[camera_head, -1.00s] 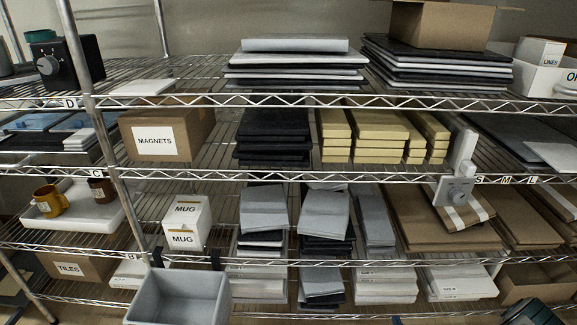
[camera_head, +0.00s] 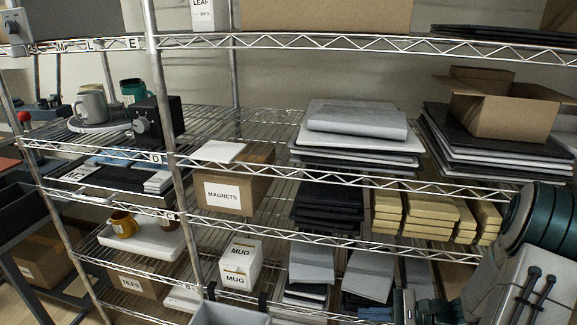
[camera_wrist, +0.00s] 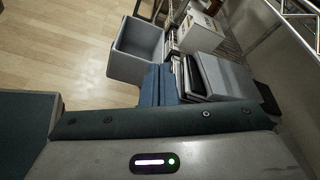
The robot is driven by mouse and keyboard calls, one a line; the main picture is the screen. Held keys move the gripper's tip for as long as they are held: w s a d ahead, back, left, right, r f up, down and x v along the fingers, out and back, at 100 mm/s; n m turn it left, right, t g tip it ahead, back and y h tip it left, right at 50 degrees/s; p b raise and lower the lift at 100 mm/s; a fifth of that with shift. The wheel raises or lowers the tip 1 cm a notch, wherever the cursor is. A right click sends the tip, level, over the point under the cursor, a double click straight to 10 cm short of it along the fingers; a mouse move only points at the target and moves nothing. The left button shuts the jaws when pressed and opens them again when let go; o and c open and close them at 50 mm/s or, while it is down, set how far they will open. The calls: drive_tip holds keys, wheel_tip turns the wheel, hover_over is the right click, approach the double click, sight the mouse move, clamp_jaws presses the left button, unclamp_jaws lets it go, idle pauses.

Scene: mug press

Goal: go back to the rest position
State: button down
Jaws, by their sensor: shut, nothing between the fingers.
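My gripper (camera_wrist: 161,72) shows in the wrist view as two blue fingers side by side with no visible gap, shut and empty. In the head view my teal and grey arm is at the lower right, in front of the shelves; what shows of its end is cut by the bottom edge, so the fingertips are not clear there. A white MUG box (camera_head: 239,265) stands on a lower shelf, and it also shows in the wrist view (camera_wrist: 200,32). A grey bin (camera_head: 230,315) hangs at the shelf front; the wrist view shows it empty (camera_wrist: 125,65), left of the fingers.
Wire shelves hold a MAGNETS box (camera_head: 223,196), dark slabs (camera_head: 327,207), yellow blocks (camera_head: 432,208) and an open carton (camera_head: 500,105). A white tray (camera_head: 150,244) holds a yellow mug (camera_head: 123,224). Grey slabs (camera_wrist: 222,75) lie close right of my fingers. Wooden floor is clear at left.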

drive_tip(key=s+a+r+n+h+p, duration=0.1)
drive_tip(key=s+r+n+h+p, duration=0.3)
drive_tip(key=r, duration=0.6)
drive_tip(key=s+a+r+n+g+h+p, duration=0.1)
drive_tip(key=s+r+n+h+p, duration=0.3)
drive_tip(key=r, duration=0.6)
drive_tip(key=s+a+r+n+h+p, duration=0.2)
drive_tip(key=s+r+n+h+p, duration=0.2)
drive_tip(key=r, duration=0.6)
drive_tip(key=n+h+p, duration=0.1)
drive_tip(key=n+p, duration=0.1)
drive_tip(key=n, duration=0.1)
drive_tip(key=shift+s+a+r+n+g+h+p, duration=0.15)
drive_tip(key=shift+s+r+n+g+h+p, duration=0.15)
drive_tip(key=shift+s+g+h+p, duration=0.1)
drive_tip(key=shift+s, duration=0.15)
